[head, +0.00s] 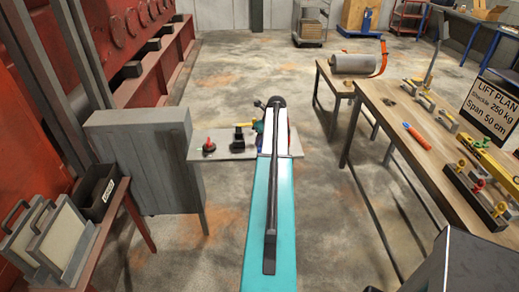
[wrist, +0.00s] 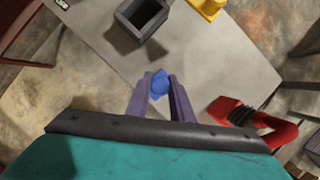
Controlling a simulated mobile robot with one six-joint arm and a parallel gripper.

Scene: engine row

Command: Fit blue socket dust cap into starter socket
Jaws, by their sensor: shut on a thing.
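In the wrist view, my gripper (wrist: 160,92) is shut on the blue socket dust cap (wrist: 158,82), which shows between the two fingertips. The cap is held over a grey bench top (wrist: 95,22). A dark square open-topped block (wrist: 125,30), which may be the starter socket, stands on the bench beyond the fingertips. The cap is apart from it in the picture. Height above the bench is hard to tell. In the head view, my arm hides the gripper and the cap.
A red and black part (wrist: 240,115) lies right of my gripper and a yellow part (wrist: 208,6) sits beyond. In the head view, a grey cabinet (head: 140,165) stands left of the small bench (head: 225,170), and a wooden table with tools (head: 400,140) stands right. Open floor lies behind.

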